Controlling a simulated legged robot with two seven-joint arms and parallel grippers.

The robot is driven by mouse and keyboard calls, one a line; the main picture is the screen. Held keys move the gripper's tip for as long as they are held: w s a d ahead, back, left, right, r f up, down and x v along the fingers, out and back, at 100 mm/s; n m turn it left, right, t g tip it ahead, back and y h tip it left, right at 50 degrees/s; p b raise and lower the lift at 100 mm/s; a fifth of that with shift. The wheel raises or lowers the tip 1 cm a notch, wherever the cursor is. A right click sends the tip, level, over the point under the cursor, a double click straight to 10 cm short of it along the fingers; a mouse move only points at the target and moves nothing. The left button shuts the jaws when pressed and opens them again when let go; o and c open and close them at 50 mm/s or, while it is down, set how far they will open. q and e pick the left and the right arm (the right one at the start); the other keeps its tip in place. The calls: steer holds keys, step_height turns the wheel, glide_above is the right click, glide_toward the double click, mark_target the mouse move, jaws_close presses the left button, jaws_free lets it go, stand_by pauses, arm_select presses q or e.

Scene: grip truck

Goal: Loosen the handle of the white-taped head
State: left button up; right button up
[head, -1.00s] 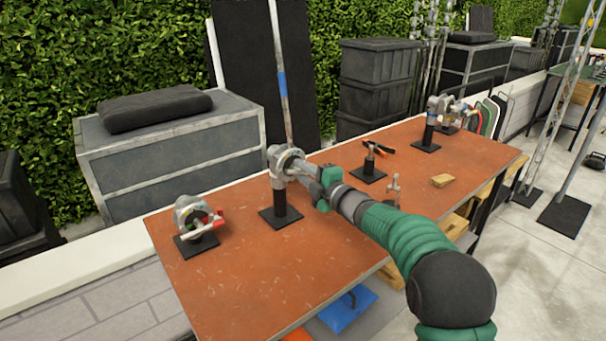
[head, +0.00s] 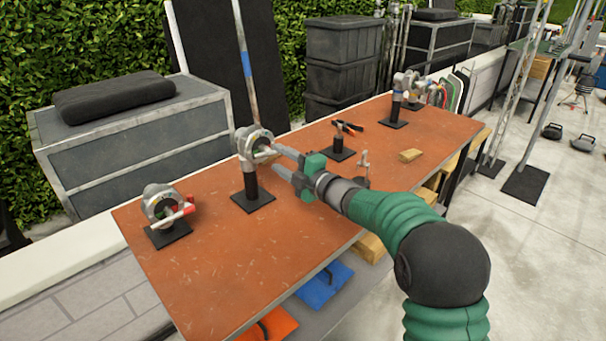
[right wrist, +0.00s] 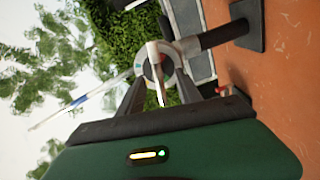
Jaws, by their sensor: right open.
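A grey metal grip head (head: 252,143) stands on a black post and square base in the middle of the table, with a long thin rod rising from it. White tape on it is not clear to me. My right gripper (head: 277,162) is open just right of this head, its fingers pointing at it. In the right wrist view the round head (right wrist: 154,68) sits beyond the fingers (right wrist: 160,92), and a thin pale handle (right wrist: 158,88) shows between them. I cannot tell if they touch it. My left gripper is not in view.
A second head (head: 160,205) with a red handle stands at the table's left. Another head (head: 402,85) stands at the far right end. The front left tabletop (head: 230,260) is clear.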

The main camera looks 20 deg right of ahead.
steer(key=v, duration=1.2)
steer(key=shift+a, duration=0.2)
